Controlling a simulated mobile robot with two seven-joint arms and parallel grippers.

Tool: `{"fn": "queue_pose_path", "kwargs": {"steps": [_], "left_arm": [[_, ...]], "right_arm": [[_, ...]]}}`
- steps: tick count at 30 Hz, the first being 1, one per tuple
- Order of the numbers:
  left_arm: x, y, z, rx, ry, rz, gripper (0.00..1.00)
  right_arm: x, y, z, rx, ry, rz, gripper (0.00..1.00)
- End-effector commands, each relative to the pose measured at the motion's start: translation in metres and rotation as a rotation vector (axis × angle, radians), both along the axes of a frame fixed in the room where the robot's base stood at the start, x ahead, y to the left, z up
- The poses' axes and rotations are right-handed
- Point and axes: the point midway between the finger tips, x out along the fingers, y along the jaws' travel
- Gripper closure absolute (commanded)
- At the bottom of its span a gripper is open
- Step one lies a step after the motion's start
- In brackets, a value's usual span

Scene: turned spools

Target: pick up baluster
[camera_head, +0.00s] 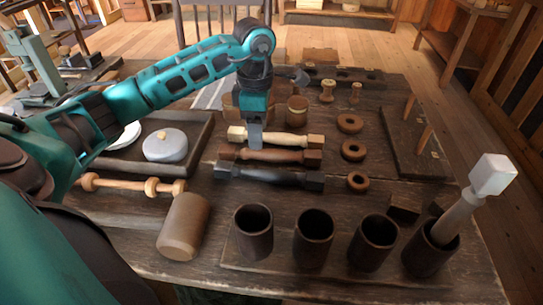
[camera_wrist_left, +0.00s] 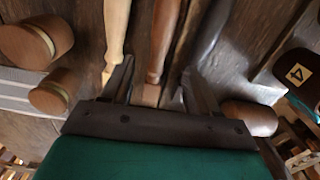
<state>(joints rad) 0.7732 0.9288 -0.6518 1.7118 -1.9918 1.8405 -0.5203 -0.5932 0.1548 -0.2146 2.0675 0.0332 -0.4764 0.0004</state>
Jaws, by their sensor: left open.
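Three turned balusters lie side by side mid-table: a pale one (camera_head: 285,138), a reddish-brown one (camera_head: 290,156) and a black one (camera_head: 285,178). My left gripper (camera_head: 255,138) is over their left part, pointing down. In the left wrist view, my gripper (camera_wrist_left: 158,85) is open. The brown baluster (camera_wrist_left: 163,40) runs between its fingers, the pale one (camera_wrist_left: 115,35) beside the left finger and the black one (camera_wrist_left: 212,30) beside the right. Contact cannot be told. Another pale baluster (camera_head: 460,212) stands tilted in the rightmost dark cup (camera_head: 430,255).
Several dark cups stand along the front, including one at the left (camera_head: 253,232). Wooden rings (camera_head: 353,150) lie right of the balusters. A brown cylinder (camera_head: 184,226), a pale turned rod (camera_head: 133,185) and a tray (camera_head: 200,152) with a grey lidded pot (camera_head: 165,145) are left.

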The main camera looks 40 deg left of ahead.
Motion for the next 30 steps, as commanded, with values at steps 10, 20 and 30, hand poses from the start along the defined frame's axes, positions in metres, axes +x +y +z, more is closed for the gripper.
{"fn": "queue_pose_path", "kwargs": {"steps": [10, 20, 30], "left_arm": [[-0.003, 0.004, -0.037, 0.000, 0.002, 0.001, 0.40], [-0.003, 0.006, -0.064, 0.001, -0.003, 0.001, 0.40], [-0.003, 0.006, -0.064, 0.002, -0.003, 0.001, 0.57]], "right_arm": [[0.000, -0.001, -0.009, -0.002, 0.001, 0.001, 0.41], [0.000, 0.000, -0.012, 0.001, 0.001, -0.001, 0.41], [0.000, 0.001, -0.012, 0.006, 0.001, -0.004, 0.41]]}}
